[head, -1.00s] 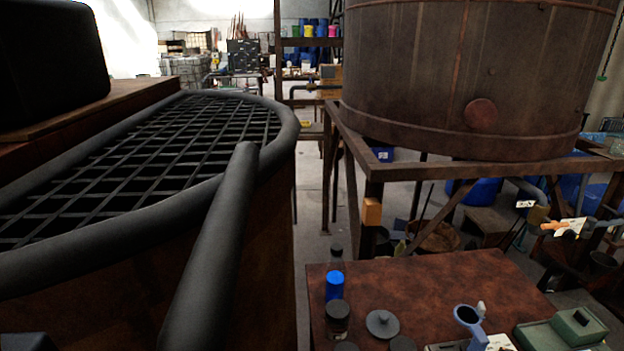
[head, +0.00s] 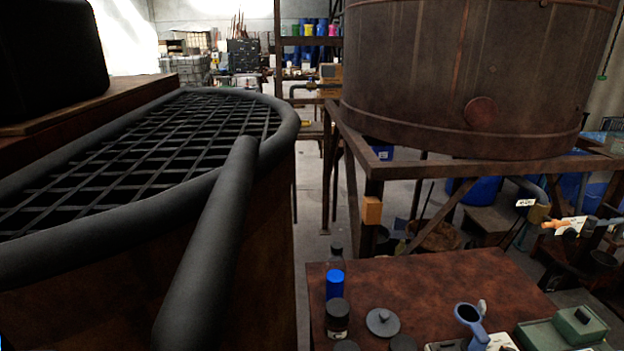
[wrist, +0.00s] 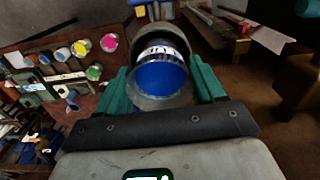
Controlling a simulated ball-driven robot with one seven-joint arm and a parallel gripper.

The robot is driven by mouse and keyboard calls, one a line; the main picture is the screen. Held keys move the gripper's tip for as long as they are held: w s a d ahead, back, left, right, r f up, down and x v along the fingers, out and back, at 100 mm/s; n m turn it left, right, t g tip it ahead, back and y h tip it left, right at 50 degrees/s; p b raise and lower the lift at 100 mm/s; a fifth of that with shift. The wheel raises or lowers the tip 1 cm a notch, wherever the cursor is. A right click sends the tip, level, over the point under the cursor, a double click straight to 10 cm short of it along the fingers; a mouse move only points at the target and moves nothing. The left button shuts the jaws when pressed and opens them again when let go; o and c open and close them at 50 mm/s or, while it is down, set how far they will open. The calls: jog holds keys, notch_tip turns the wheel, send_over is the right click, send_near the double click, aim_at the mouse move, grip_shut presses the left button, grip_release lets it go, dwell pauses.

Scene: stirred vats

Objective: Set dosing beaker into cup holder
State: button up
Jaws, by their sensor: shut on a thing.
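The dosing beaker (wrist: 160,78) is a clear round vessel with blue inside and a pale marked band, seen in the wrist view. My gripper (wrist: 163,88) is shut on it, with a teal finger on each side. A blue-grey ring with a handle, which looks like the cup holder (head: 468,314), stands on the brown table in the head view. The ring looks empty. My gripper is not clearly seen in the head view, so its distance from the holder cannot be told.
A grated vat (head: 280,215) fills the left. A large vat (head: 440,80) stands behind the table.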

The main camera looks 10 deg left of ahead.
jog(key=shift+f, duration=0.55)
jog(key=o, duration=1.2)
jog(key=shift+o, duration=0.2)
notch_tip(320, 180, up, 11)
jog(key=shift+f, duration=0.1)
